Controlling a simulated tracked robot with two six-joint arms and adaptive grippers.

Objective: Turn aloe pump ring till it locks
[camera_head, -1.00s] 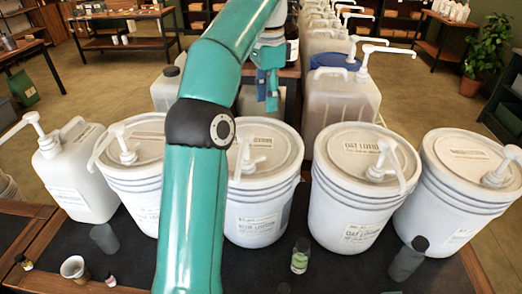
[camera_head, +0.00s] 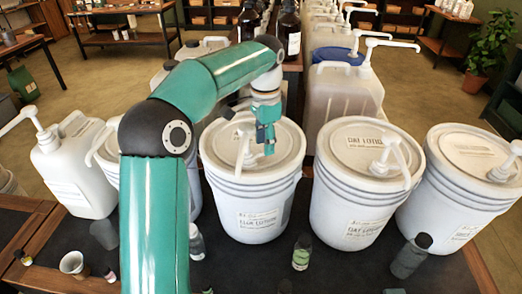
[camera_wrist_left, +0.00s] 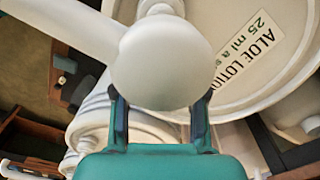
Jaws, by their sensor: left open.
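The aloe bucket (camera_head: 250,190) is a white ribbed pail standing in the middle of the row. Its lid label reads "ALOE LOTION" in the left wrist view (camera_wrist_left: 262,45). A white pump (camera_head: 243,150) with a spout stands on its lid; the ring at its base is too small to make out. My left gripper (camera_head: 268,138) hangs over the lid, beside the pump, pointing down. In the left wrist view the open fingers (camera_wrist_left: 160,112) stand on both sides of the pump's rounded white head (camera_wrist_left: 160,60); I cannot tell if they touch it. My right gripper is not in view.
An oat lotion bucket (camera_head: 345,200) and another white bucket (camera_head: 455,185) stand to the right. A white jug (camera_head: 75,170) stands at the left. Small bottles, one of them green (camera_head: 301,255), and a cup (camera_head: 74,264) stand on the dark tabletop in front.

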